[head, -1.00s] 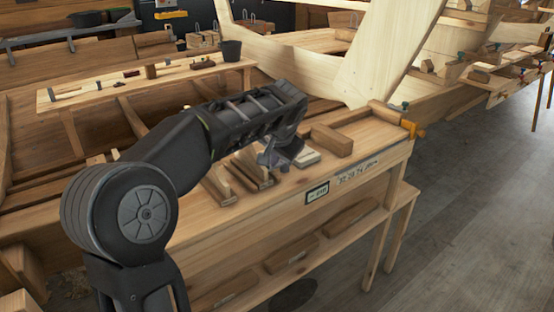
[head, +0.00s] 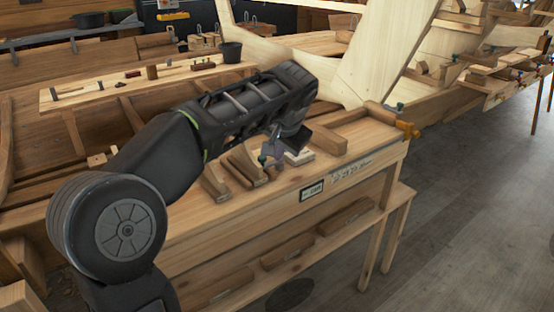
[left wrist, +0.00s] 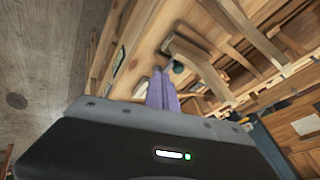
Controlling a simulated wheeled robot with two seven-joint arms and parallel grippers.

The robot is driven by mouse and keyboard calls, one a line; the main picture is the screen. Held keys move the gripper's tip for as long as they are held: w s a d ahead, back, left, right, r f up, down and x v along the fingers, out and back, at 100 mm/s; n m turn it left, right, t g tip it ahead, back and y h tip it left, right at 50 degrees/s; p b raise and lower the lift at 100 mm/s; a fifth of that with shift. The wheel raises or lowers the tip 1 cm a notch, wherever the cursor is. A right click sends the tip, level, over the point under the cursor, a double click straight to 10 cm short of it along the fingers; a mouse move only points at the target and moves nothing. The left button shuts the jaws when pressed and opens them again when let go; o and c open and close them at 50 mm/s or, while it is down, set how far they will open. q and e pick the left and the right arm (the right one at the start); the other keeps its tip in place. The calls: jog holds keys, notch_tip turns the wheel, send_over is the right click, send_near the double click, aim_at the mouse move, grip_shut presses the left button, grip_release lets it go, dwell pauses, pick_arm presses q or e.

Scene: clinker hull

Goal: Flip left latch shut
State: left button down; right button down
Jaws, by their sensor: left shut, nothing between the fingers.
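My left gripper (head: 271,157) hangs over the wooden workbench (head: 230,217), just above or beside several small wooden pieces (head: 245,167) on its top. Its fingers are together and hold nothing. In the left wrist view, the purple-grey fingers (left wrist: 162,90) point at the bench top. A small dark teal round part (left wrist: 178,67) sits by a wooden bar (left wrist: 198,62), just beyond the fingertips; I cannot tell whether they touch. I cannot make out for sure which part is the left latch; the gripper may hide it. My right gripper is not in view.
A wooden block (head: 329,138) and an orange clamp (head: 411,130) lie at the bench's right end. A small label (head: 311,190) is on the front edge. A dark bucket (head: 231,52) stands behind on a plank. Floor (head: 470,220) at right is clear.

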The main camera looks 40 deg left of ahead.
pick_arm(q)
jog(key=v, duration=0.5)
jog(key=shift+s+d+r, duration=0.1)
jog(key=shift+d+r, duration=0.1)
